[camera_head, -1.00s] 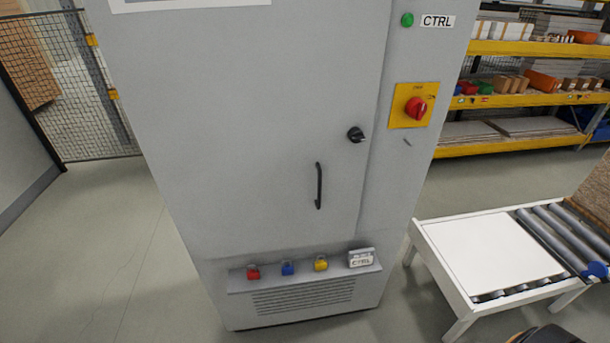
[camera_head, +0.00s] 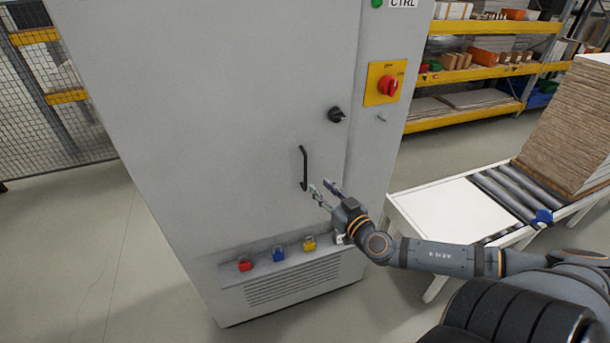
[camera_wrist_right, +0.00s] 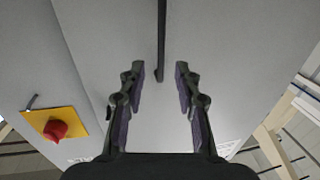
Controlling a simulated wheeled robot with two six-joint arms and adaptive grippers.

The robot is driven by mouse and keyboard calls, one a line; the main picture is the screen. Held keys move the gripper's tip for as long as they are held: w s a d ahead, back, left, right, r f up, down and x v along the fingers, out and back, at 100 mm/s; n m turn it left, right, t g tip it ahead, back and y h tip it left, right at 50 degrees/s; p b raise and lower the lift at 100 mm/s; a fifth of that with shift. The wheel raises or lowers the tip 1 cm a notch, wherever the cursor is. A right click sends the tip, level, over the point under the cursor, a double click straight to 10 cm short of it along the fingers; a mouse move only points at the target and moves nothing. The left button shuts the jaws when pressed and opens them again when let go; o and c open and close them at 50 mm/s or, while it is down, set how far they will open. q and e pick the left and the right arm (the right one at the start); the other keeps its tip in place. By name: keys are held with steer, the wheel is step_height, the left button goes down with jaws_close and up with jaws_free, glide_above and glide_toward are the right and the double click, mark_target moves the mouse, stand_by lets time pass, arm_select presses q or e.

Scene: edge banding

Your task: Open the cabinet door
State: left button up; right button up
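The grey cabinet door (camera_head: 225,130) is shut. Its black vertical bar handle (camera_head: 304,168) is on the door's right side, with a black rotary knob (camera_head: 336,114) above and to the right. My right gripper (camera_head: 322,189) is open and empty, just right of the handle's lower end in the head view. In the right wrist view the handle (camera_wrist_right: 162,40) runs down between the lines of the two open fingers (camera_wrist_right: 160,88), its end a little beyond the fingertips. I see no contact. My left gripper is not in view.
A red switch on a yellow plate (camera_head: 386,84) is right of the door. Red, blue and yellow padlocks (camera_head: 279,254) sit on a ledge below. A white roller table (camera_head: 440,208) with stacked boards (camera_head: 572,125) stands at right. Floor at left is clear.

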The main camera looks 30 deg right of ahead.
mark_target(306, 173)
steer(key=shift+w+b, duration=0.85)
steer(key=shift+w, duration=3.8)
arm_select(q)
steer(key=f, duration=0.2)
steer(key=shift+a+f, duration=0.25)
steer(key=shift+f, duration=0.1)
arm_select(e)
steer(key=shift+d, duration=0.1)
jaws_close()
